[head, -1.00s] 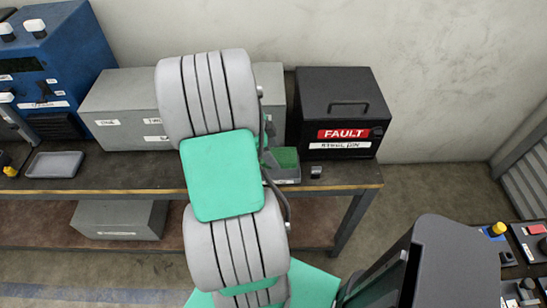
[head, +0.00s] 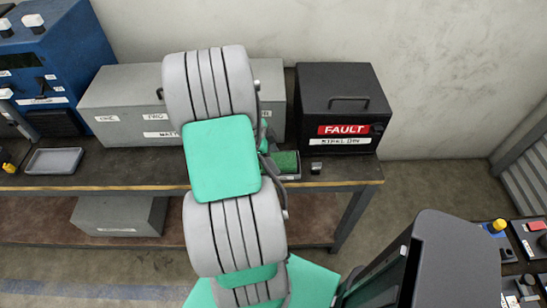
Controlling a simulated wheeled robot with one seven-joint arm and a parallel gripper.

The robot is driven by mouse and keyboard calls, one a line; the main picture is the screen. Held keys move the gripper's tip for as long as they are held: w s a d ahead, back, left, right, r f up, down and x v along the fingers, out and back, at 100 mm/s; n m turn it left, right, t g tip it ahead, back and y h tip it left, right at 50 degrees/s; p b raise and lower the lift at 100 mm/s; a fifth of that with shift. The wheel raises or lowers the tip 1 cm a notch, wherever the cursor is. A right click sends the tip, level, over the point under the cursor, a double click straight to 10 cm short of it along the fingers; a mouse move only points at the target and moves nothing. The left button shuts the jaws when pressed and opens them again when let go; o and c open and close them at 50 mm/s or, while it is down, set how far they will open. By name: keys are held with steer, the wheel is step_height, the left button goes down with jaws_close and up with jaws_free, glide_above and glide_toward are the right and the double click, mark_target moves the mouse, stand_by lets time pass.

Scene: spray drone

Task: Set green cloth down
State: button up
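A dark green, textured patch, which looks like the green cloth (head: 286,160), shows at a small grey tray (head: 291,177) on the workbench, just right of my arm. My arm covers its left side, so I cannot tell whether it lies free or is held. My gripper is mostly hidden behind my own arm. Only small dark and green bits (head: 265,148) show at the arm's right edge beside the cloth, and the fingertips cannot be made out.
The workbench (head: 130,176) carries a grey box (head: 110,105), a black box marked FAULT (head: 345,98), a small dark metal piece (head: 316,168), an empty grey tray (head: 54,161) and a blue machine (head: 60,60). The bench top between empty tray and arm is clear.

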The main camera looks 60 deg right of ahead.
steer(key=shift+o, duration=1.9)
steer(key=shift+r, duration=0.3)
steer(key=v, duration=1.2)
steer(key=w+a+r+n+t, duration=0.2)
steer(key=w+a+r+n, duration=0.1)
steer(key=w+a+n, duration=0.25)
steer(key=w+a+r+n+t, duration=0.1)
steer(key=w+a+n+t, duration=0.1)
steer(key=w+a+n, duration=0.4)
steer(key=w+a+r+n+t, duration=0.2)
steer(key=a+n, duration=0.6)
steer(key=a, duration=0.2)
steer(key=s+a+n+t+y, duration=0.1)
steer(key=s+a+n+y, duration=0.1)
steer(key=a+n, duration=0.9)
steer(key=a, duration=0.3)
steer(key=shift+t, duration=0.3)
